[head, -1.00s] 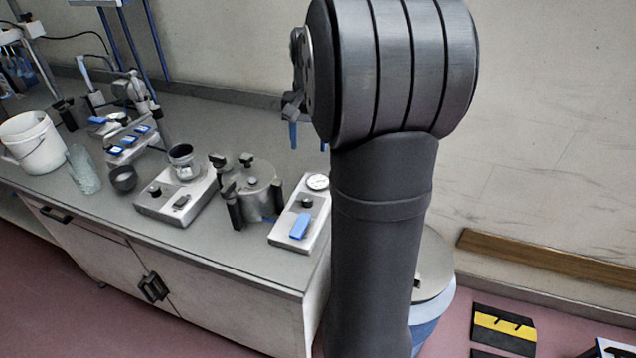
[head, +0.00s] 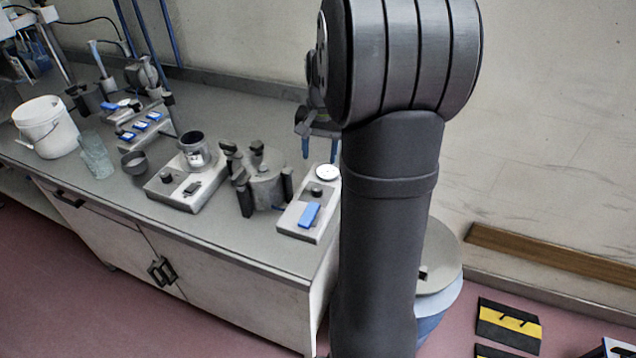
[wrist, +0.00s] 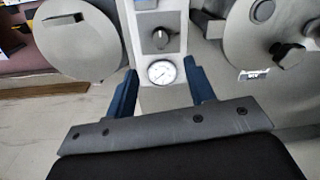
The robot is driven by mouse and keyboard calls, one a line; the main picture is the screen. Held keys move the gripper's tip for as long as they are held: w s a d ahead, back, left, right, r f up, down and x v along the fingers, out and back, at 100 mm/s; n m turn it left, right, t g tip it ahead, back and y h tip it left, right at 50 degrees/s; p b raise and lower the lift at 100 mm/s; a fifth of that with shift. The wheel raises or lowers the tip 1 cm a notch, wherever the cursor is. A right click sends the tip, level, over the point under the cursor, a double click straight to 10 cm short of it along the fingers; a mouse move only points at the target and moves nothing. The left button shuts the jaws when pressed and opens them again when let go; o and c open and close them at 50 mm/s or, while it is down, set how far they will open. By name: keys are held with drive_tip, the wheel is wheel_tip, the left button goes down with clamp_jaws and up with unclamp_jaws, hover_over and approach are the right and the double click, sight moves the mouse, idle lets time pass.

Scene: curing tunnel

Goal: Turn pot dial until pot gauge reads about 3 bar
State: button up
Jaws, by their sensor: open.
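The pot control panel, a light narrow box (head: 296,221), stands at the right end of the bench in the head view. It carries a white round gauge (head: 327,172), a dark dial (head: 316,192) and a blue switch (head: 309,214). In the wrist view the gauge (wrist: 162,72) lies between my open fingers, with the dial (wrist: 160,38) just beyond it. The gauge's needle is too small to read. My gripper (wrist: 162,86) is open and empty, its blue fingers on either side of the gauge, apart from the dial. In the head view my arm hides part of it.
A metal pot (head: 266,190) with dark clamps stands left of the panel. Left of it are a scale-like device (head: 180,192) bearing a dark cup (head: 197,150), a small dark bowl (head: 134,162), a glass beaker (head: 96,155) and a white bucket (head: 48,128). A lidded drum (head: 440,262) stands right of the bench.

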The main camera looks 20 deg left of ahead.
sight(317, 187)
drive_tip(key=f, duration=1.1)
drive_tip(key=shift+a+f, duration=0.1)
drive_tip(key=shift+a, duration=0.2)
drive_tip(key=c, duration=1)
drive_tip(key=shift+m, duration=1.8)
drive_tip(key=o, duration=1)
wheel_tip(317, 187, up, 18)
drive_tip(key=shift+d+f, duration=0.25)
drive_tip(key=shift+d, duration=0.2)
